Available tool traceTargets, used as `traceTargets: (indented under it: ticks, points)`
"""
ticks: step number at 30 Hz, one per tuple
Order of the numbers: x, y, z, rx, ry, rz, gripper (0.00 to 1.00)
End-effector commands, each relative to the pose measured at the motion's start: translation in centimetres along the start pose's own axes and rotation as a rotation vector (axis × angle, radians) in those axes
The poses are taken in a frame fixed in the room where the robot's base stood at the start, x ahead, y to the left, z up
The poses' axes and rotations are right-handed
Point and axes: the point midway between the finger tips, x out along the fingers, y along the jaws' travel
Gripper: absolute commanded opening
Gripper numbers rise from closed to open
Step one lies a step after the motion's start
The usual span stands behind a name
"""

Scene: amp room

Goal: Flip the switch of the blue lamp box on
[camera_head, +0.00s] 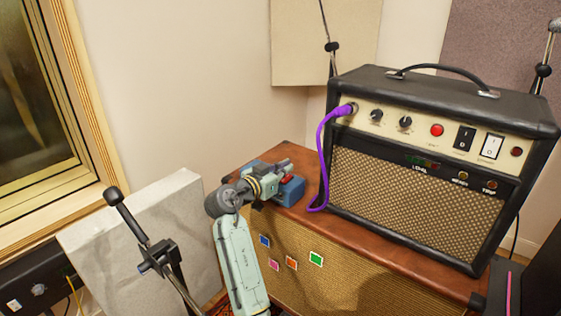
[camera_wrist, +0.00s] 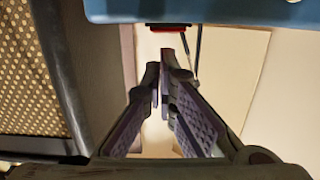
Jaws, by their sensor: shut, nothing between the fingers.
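The blue lamp box (camera_head: 292,191) sits on the brown top of the large speaker cabinet, left of the amp. My arm and gripper (camera_head: 284,166) are over it and hide part of it. A small red part, which looks like its switch (camera_head: 287,179), shows beside my gripper. In the wrist view the blue box (camera_wrist: 200,10) fills the top edge, with the red part (camera_wrist: 168,28) under it. My gripper (camera_wrist: 164,72) is shut and empty, its fingertips just below the red part in that picture. I cannot tell whether they touch it, or which way the switch is set.
The black amp (camera_head: 400,185) stands right of the box, with a purple cable (camera_head: 322,150) hanging from its front to the cabinet top. The cabinet (camera_head: 345,275) has coloured stickers on its front. A microphone stand (camera_head: 155,255) stands at the left, before a pale panel (camera_head: 100,235).

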Motion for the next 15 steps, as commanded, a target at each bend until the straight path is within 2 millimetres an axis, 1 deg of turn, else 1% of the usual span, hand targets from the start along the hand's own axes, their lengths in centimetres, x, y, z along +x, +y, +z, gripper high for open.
traceTargets:
  ticks: [6,15]
  points:
    - [0.12,-0.03,0.71,-0.001,0.001,0.0,0.0]
    - [0.18,-0.03,0.57,0.001,-0.015,0.0,0.0]
